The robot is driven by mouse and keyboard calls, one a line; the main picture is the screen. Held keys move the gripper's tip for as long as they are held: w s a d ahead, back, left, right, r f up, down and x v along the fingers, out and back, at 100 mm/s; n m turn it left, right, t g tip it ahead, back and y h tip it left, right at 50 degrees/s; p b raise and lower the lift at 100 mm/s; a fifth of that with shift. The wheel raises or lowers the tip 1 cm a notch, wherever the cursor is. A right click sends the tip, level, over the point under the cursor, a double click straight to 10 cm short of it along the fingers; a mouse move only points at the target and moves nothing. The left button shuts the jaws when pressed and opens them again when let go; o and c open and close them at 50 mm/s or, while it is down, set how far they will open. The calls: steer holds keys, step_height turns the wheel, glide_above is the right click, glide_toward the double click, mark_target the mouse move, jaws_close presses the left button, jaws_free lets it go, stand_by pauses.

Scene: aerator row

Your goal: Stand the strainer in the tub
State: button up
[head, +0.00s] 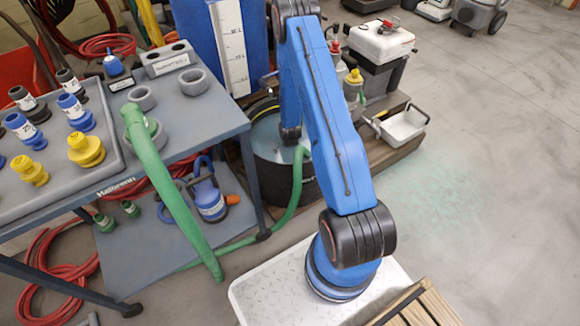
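I cannot make out a strainer; any at that hose end is hidden. My forearm reaches down over the tub to a black joint. My gripper is not visible, so I cannot tell what it holds.
The grey table (205,117) at left carries yellow, blue and dark fittings, grey rings and a thick green hose piece (168,190) overhanging its front edge. A blue container (222,40) stands behind the tub. A white tray (403,125) sits to the right. Floor at right is clear.

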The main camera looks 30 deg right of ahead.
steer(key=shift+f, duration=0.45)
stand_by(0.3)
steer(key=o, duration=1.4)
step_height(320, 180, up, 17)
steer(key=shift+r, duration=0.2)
